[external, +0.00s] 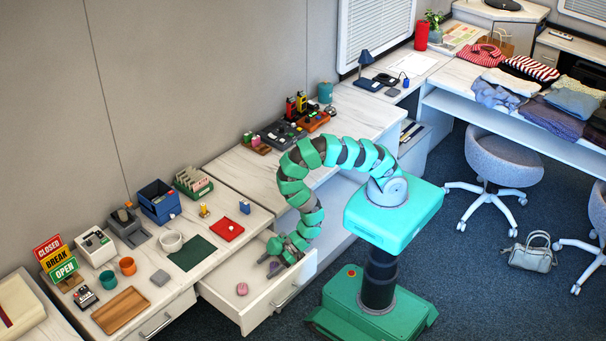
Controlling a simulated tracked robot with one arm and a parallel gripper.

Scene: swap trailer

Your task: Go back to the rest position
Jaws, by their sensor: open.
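My green segmented arm arches from the teal column top down to the left. My gripper (272,266) hangs low at the open white drawer (275,315), pointing down into it. Its jaws are apart, and I see nothing held between them. A small pink object (242,288) lies in the drawer, to the left of the gripper and apart from it. Part of the drawer's inside is hidden behind the gripper and the arm.
The counter left of the arm holds a red tray (219,227), a dark green mat (192,253), a blue bin (159,203) and a wooden board (122,311). Control boxes (283,133) stand behind the arm.

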